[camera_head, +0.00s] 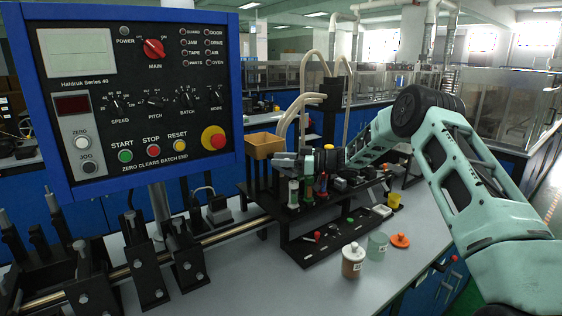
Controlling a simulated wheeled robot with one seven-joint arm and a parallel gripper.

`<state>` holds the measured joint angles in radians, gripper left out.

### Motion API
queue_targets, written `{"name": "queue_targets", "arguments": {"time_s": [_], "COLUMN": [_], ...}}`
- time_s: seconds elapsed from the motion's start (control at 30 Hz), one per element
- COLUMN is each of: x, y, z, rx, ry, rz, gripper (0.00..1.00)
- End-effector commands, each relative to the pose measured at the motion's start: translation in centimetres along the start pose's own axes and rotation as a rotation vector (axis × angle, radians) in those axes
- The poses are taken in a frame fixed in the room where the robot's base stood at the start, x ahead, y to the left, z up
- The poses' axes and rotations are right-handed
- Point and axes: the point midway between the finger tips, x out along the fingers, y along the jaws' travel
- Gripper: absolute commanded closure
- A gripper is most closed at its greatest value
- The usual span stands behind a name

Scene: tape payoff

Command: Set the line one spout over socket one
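Several cream tubes (300,108) come down from a dark block (330,92) at the middle of the view; I cannot tell which is line one. Below them is a black rack (285,222) with small upright vials, among them a green-and-white one (293,192) and a green one (308,192). Socket one cannot be picked out by any readable label. My arm reaches in from the right, and my gripper (308,162) is at the rack, close to the vial tops and the tube ends. Its fingers are too small and crowded to tell whether they hold anything.
A blue-framed control panel (140,95) stands at left on a post above a rail with black brackets. A brown jar (353,264), a pale green cup (377,246) and an orange lid (400,240) stand at front right.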

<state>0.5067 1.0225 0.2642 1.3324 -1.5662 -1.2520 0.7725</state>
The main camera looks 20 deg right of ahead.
Motion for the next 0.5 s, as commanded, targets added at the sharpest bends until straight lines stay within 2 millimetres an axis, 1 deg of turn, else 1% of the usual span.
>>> {"name": "queue_targets", "arguments": {"time_s": [0.2,0.3,0.37,0.47,0.5], "x": [0.0,-0.3,-0.8,-2.2,-3.1], "y": [-0.1,-0.1,0.0,0.0,0.0], "z": [0.1,0.2,0.3,0.4,0.4], "rx": [0.002,0.002,0.002,0.001,0.001], "ry": [-0.002,-0.002,-0.002,-0.003,-0.002], "rz": [-0.001,-0.001,-0.001,0.001,0.002], "gripper": [0.60,0.60,0.60,0.60,0.60]}}
